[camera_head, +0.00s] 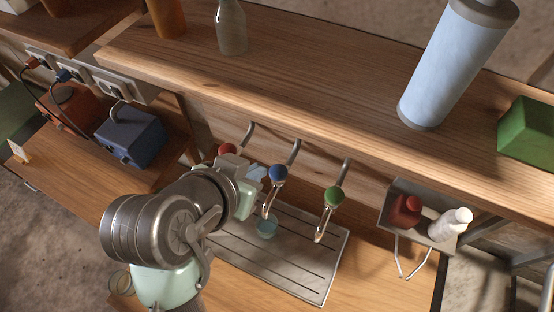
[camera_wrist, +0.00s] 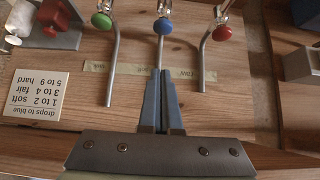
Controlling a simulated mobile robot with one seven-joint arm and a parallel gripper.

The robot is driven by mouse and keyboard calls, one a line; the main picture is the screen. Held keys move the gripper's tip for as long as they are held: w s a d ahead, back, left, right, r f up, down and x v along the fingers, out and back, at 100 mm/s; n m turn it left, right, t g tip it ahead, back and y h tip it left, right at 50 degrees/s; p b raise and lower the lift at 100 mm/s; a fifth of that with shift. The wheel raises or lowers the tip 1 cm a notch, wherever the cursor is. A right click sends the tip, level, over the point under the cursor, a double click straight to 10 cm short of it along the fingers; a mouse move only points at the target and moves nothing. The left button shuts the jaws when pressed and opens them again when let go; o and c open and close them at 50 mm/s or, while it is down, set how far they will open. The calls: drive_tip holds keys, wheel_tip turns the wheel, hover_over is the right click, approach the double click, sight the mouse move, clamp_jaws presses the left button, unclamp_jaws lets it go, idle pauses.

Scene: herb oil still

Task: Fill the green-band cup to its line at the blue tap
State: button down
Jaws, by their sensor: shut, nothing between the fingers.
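The blue tap (camera_head: 278,172) is the middle of three taps on the wall; its knob also shows at the top of the wrist view (camera_wrist: 162,26). A small cup with bluish contents (camera_head: 267,228) stands on the slotted drip tray (camera_head: 318,282), below the blue tap's spout. I cannot make out a green band, a fill line or its level, nor whether water is running. My gripper (camera_wrist: 161,72) is shut and empty, its fingertips over the blue tap's pipe in the wrist view. In the head view its fingers are close to the left of the blue knob.
A red tap (camera_head: 228,149) and a green tap (camera_head: 333,195) flank the blue one. A rack with a red and a white bottle (camera_head: 450,224) hangs to the right. A clear glass (camera_head: 121,281) is beside my arm. A drops card (camera_wrist: 37,95) shows in the wrist view.

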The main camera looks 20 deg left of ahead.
drive_tip(key=p, duration=0.2)
hover_over(281, 168)
drive_tip(key=s, duration=0.3)
wheel_tip(281, 168, down, 7)
wheel_tip(281, 168, down, 3)
drive_tip(key=shift+w+f+p, duration=0.1)
drive_tip(key=shift+p, duration=0.35)
drive_tip(key=shift+a+f, duration=0.1)
drive_tip(key=shift+f, duration=0.4)
